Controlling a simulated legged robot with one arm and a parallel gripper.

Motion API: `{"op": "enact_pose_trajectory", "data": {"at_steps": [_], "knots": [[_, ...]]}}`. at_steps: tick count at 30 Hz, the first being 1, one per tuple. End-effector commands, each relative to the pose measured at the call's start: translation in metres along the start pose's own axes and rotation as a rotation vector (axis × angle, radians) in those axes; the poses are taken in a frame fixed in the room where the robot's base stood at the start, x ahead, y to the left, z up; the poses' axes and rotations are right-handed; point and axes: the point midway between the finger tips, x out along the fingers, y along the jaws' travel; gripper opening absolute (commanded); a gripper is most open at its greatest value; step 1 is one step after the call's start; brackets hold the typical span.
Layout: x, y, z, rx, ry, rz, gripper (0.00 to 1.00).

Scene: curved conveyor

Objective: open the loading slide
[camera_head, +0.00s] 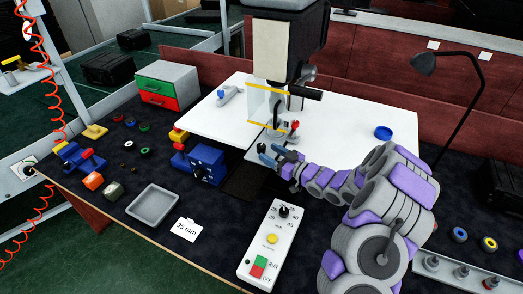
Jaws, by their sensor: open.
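My gripper (269,153) is open, with its blue-tipped fingers in front of the machine (272,52) at the middle of the bench. The fingers are just below the yellow-edged clear guard (263,106) and a small metal fixture with a red part (294,125). I see no gap clear enough to tell whether the fingers touch the fixture. My arm comes in from the lower right.
White plates (360,118) flank the machine. A blue box with knobs (207,164) stands left of the recess. A control panel (266,243), a grey tray (153,203) and a "35 mm" card (186,230) lie at the front. A blue dish (383,132) sits at right.

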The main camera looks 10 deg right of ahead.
Motion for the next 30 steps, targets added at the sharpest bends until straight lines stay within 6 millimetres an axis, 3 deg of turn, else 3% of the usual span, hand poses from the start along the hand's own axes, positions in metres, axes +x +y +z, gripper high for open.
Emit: {"op": "enact_pose_trajectory", "data": {"at_steps": [9, 23, 30], "knots": [[0.038, -0.001, 0.001, 0.000, -0.001, -0.002, 0.59], [0.047, -0.001, 0.000, 0.001, 0.000, 0.000, 0.59], [0.047, -0.001, 0.000, 0.001, -0.001, 0.000, 0.38]]}}
